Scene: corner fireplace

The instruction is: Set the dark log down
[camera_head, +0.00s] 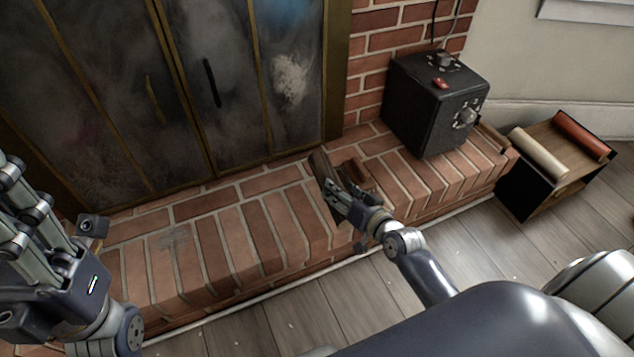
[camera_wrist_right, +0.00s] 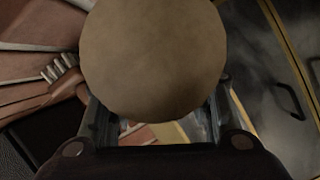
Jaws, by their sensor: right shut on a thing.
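The dark log (camera_head: 321,168) is a short, dark brown piece at the brick hearth, in front of the glass doors. My right gripper (camera_head: 338,191) is shut on it, and the fingers hide part of the log. In the right wrist view the log's round, tan end (camera_wrist_right: 154,58) fills the space between the fingers (camera_wrist_right: 155,118). I cannot tell whether the log touches the bricks. My left gripper (camera_head: 22,200) is at the lower left, away from the log and partly cut off by the picture edge.
A reddish-brown object (camera_head: 357,173) lies just right of the log. A black box with a knob (camera_head: 432,105) stands on the hearth's right part. A low wooden stand (camera_head: 556,165) with cream and red rolls is beyond. The brick hearth (camera_head: 235,235) left of the log is clear.

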